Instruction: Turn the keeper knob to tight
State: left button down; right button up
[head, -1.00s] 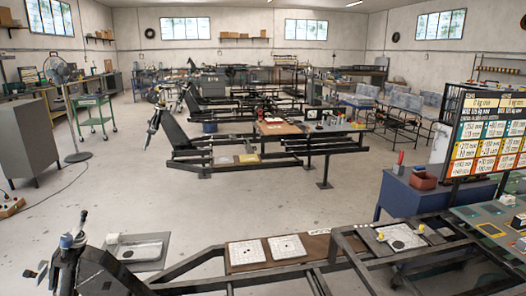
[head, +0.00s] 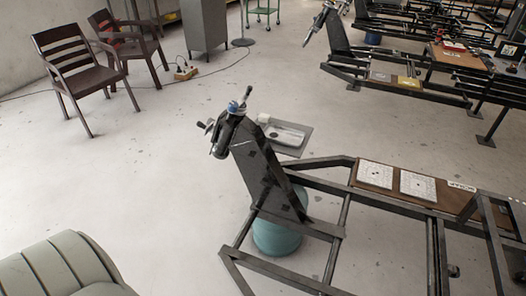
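A black slanted upright (head: 262,165) stands at the left end of a dark metal frame in the head view. At its top is a clamp-like assembly (head: 228,127) with a small blue knob-like part (head: 233,107) and a dark handle (head: 246,93). I cannot tell which part is the keeper knob, nor its setting; no marking is readable. Neither of my grippers is in view.
The metal frame (head: 335,233) runs right, with a brown board (head: 442,195) and white cards (head: 376,174) on it. A teal drum (head: 277,236) stands under the upright. A grey tray (head: 296,145) lies behind. Chairs (head: 80,62) and a padded seat (head: 62,268) are left; floor between is clear.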

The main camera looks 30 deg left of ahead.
aim_at(232, 106)
jog(key=u, duration=1.3)
